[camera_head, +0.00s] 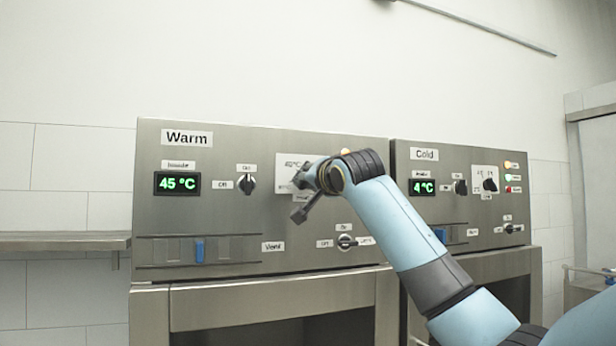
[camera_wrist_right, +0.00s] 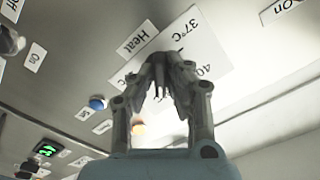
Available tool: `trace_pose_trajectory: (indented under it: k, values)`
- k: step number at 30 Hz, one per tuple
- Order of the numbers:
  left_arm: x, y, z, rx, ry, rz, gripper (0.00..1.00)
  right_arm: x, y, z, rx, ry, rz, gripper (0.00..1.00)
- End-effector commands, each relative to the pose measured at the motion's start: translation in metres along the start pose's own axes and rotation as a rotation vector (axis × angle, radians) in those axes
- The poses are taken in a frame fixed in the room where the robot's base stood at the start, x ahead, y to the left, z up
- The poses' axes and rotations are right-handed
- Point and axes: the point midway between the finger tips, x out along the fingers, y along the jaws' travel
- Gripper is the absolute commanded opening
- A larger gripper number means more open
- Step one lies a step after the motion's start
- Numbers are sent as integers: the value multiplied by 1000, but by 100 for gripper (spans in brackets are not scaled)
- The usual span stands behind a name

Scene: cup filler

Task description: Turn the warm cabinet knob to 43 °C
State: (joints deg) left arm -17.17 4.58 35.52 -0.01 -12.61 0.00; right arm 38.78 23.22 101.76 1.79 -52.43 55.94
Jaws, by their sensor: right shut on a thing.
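The warm cabinet panel (camera_head: 225,140) is on the left in the head view. Its green display (camera_head: 177,183) reads 45 °C. My right gripper (camera_head: 301,180) reaches from the right to the white temperature dial plate (camera_head: 287,162) on this panel. In the wrist view my right gripper (camera_wrist_right: 163,62) has its fingers closed together over the plate (camera_wrist_right: 190,50), where 37°C, part of a 40 mark and "Heat" can be read. It is shut on the warm knob, which the fingers mostly hide. The knob's pointing direction cannot be told. My left gripper is out of view.
The warm panel also has an upper switch (camera_head: 246,184), a lower switch (camera_head: 346,242) and a blue vent slider (camera_head: 199,250). The cold cabinet panel (camera_head: 458,215), display (camera_head: 423,187) at 4 °C, stands at right, partly behind my arm. A shelf (camera_head: 62,241) is at left.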

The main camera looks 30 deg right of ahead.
Motion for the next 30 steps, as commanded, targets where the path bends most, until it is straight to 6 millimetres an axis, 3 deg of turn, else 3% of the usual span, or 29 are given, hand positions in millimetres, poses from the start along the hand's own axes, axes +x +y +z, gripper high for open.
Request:
trace_pose_trajectory:
  k: [10,26,27,30]
  values:
    - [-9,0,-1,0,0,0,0,0,1,1,-137,-3,2,0]
    - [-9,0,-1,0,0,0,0,0,1,2,-160,-3,2,0]
    - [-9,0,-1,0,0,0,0,0,1,2,-160,-3,2,15]
    - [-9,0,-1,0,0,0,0,0,1,2,-159,-3,2,28]
